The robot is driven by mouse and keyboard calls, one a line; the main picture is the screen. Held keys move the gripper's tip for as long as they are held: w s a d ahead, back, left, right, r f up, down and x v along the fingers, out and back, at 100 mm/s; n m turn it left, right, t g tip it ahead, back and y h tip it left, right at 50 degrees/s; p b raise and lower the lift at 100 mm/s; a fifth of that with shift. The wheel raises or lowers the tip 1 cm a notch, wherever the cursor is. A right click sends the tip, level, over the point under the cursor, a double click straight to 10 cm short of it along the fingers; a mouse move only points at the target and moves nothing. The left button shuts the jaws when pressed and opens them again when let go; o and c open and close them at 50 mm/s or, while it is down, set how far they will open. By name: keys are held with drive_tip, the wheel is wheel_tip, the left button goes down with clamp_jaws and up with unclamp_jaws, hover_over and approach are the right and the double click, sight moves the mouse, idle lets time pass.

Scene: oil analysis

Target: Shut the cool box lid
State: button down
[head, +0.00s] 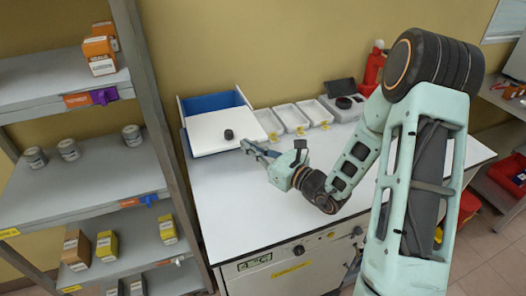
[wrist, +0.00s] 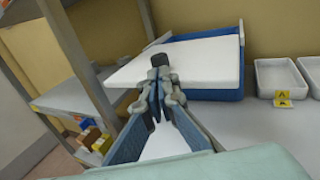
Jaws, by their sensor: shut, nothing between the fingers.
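The cool box (head: 187,140) stands at the back left of the white bench, with a blue body and blue inner walls. Its white lid (head: 205,137) lies partly across the top, leaving a strip of blue interior open at the back. A dark round knob (head: 228,134) sits on the lid. In the wrist view the lid (wrist: 200,62) is over the blue box (wrist: 216,94), and the knob (wrist: 154,52) shows just beyond my fingertips. My gripper (head: 246,145) is shut and empty, close to the lid's front right edge. I cannot tell whether it touches the lid or knob.
White trays (head: 290,118) with yellow labels stand right of the box, with a dark grey device (head: 343,103) beyond them. A grey shelf rack (head: 160,120) stands close on the left. The front of the bench (head: 240,210) is clear.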

sight(232, 136)
drive_tip(key=shift+p+x, duration=0.35)
drive_tip(key=shift+x, duration=1.8)
